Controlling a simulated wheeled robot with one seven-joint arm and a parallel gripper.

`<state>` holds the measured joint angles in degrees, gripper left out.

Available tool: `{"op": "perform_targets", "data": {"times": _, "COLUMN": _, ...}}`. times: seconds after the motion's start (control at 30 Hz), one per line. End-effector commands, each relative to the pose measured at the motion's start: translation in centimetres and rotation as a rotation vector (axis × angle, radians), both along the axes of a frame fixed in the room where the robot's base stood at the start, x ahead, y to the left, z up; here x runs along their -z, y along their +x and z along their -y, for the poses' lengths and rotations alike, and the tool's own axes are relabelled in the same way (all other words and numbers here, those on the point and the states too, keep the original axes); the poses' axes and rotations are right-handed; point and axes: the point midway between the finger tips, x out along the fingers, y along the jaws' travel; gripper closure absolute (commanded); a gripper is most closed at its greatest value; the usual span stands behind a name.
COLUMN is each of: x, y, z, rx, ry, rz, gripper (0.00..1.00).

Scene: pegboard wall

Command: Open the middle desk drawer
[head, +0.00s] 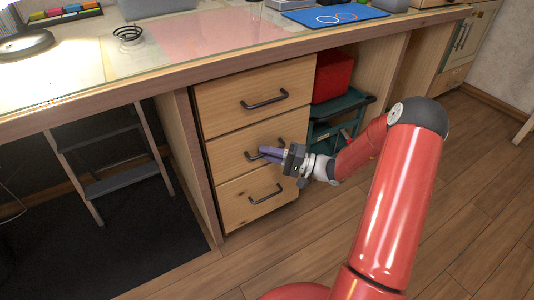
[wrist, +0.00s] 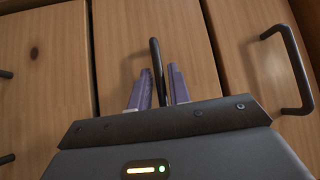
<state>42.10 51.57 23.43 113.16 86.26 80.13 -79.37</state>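The middle desk drawer (head: 228,153) has a light wood front and sits flush between the top and bottom drawers, closed. Its dark bar handle (wrist: 156,60) stands between my two purple fingers in the wrist view. In the head view the handle is mostly hidden by my gripper (head: 268,152). In the wrist view my gripper (wrist: 159,88) is open, with a gap visible between the handle and the fingers. Whether either finger touches the handle deeper in is hard to tell.
The top drawer (head: 225,98) and bottom drawer (head: 235,205) are closed, each with a dark handle. A red box (head: 332,75) sits above a green cart (head: 335,108) right of the drawers. A step stool (head: 125,186) stands left. Wooden floor before the drawers is open.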

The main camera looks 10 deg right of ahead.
Motion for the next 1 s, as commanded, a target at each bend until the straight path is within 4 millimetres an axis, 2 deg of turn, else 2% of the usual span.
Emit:
{"op": "perform_targets", "data": {"times": 0.33, "x": -0.1, "y": 0.2, "z": -0.4, "rx": 0.001, "ry": -0.001, "rz": -0.001, "gripper": 0.82}}
{"op": "perform_targets", "data": {"times": 0.47, "x": -0.1, "y": 0.2, "z": -0.4, "rx": 0.0, "ry": -0.001, "rz": 0.0, "gripper": 0.99}}
{"op": "perform_targets", "data": {"times": 0.83, "x": 0.0, "y": 0.1, "z": -0.4, "rx": 0.0, "ry": 0.0, "rz": -0.001, "gripper": 1.0}}
{"op": "perform_targets", "data": {"times": 1.0, "x": 0.0, "y": -0.9, "z": -0.1, "rx": 0.0, "ry": -0.001, "rz": -0.003, "gripper": 1.0}}
